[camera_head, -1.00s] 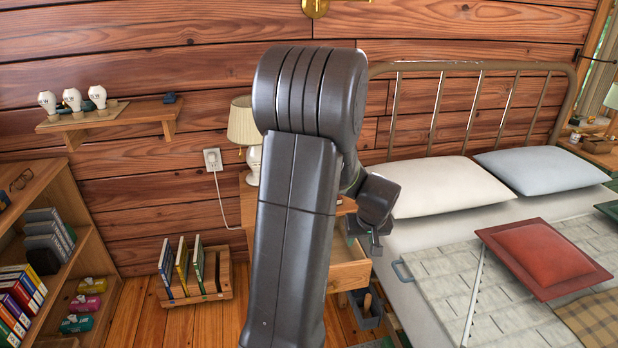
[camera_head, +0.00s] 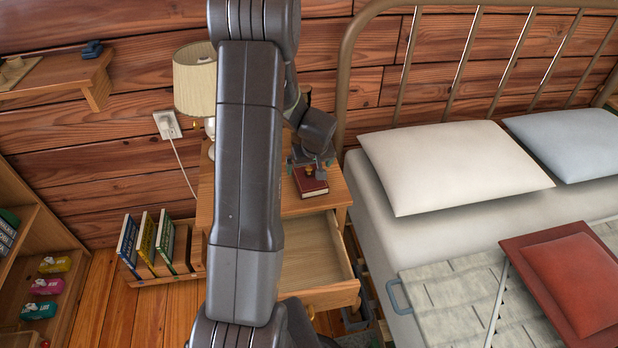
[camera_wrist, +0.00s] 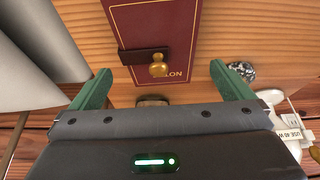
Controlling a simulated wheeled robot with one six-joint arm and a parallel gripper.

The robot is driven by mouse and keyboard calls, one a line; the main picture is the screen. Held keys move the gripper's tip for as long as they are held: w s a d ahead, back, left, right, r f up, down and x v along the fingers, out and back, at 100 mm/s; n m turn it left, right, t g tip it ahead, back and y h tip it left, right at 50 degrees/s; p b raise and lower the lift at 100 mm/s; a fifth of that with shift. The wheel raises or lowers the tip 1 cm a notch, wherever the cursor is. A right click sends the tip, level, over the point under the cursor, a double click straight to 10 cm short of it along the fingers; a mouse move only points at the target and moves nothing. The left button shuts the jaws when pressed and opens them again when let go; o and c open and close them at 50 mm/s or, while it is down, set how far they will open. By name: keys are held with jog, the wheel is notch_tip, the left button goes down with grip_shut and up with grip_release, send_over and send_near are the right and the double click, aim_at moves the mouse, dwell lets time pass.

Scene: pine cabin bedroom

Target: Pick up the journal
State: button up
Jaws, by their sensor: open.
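The journal (camera_head: 310,183) is a dark red book with a clasp, lying on the top of the wooden nightstand (camera_head: 334,200). In the wrist view the journal (camera_wrist: 160,25) shows its red cover, a dark strap with a brass knob and gold lettering. My gripper (camera_head: 311,170) is at the journal's back end in the head view. In the wrist view my gripper (camera_wrist: 155,85) is open, with one green finger on each side of the journal's near end. No contact shows. My arm hides part of the nightstand.
The nightstand's drawer (camera_head: 318,255) is pulled open and looks empty. A lamp (camera_head: 195,85) stands left of my arm. The bed with a white pillow (camera_head: 450,165) is at the right. A small rack of books (camera_head: 150,250) stands on the floor at left.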

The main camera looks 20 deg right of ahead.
aim_at(309, 167)
jog(key=shift+x, duration=1.95)
jog(key=shift+d, duration=0.1)
jog(key=shift+c, duration=0.2)
jog(key=c, duration=1.1)
jog(key=shift+r, duration=0.15)
